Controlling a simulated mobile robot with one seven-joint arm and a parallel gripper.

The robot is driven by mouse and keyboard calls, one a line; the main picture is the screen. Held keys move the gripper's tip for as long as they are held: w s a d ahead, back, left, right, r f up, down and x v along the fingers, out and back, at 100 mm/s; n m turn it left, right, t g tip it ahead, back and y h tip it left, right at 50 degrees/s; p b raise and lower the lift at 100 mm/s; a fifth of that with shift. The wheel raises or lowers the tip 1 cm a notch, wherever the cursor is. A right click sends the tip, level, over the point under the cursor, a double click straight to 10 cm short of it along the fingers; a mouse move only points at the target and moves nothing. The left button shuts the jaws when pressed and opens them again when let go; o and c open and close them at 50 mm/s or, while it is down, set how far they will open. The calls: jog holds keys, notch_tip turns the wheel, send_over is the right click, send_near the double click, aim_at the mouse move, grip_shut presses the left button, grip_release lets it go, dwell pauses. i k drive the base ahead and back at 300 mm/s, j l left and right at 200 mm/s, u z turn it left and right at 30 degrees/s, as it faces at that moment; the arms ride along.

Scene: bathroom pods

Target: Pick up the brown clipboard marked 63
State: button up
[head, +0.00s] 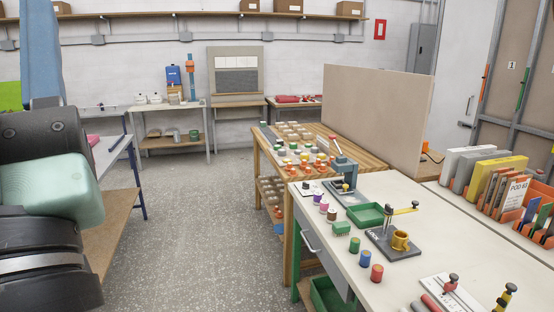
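I cannot make out a brown clipboard marked 63 in the head view. At the right, a white-and-orange upright item (516,192) stands in a rack and carries lettering that starts with "POD"; its number is too small to read surely. Large dark, green and blue parts of my arm fill the left edge. My gripper's fingers do not show, so I cannot see their state or anything held.
The speckled floor (205,215) is clear in the middle.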

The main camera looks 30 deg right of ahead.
aim_at(516, 189)
jog(key=i+l+z, duration=0.15)
jog(key=i+z, duration=0.15)
jog(key=z, duration=0.15)
jog(key=i+l+z, duration=0.1)
jog(key=i+z, duration=0.55)
jog(key=z, duration=0.2)
jog(key=i+j+z, duration=0.2)
jog(key=z, duration=0.25)
jog(key=i+l+z, duration=0.25)
jog(key=i+z, duration=0.15)
jog(key=i+l+z, duration=0.1)
jog(key=i+z, duration=0.25)
jog(key=i, duration=0.15)
jog(key=i+z, duration=0.4)
jog(key=i+l+u, duration=0.65)
jog(key=i, duration=0.25)
jog(key=i+l+u, duration=0.35)
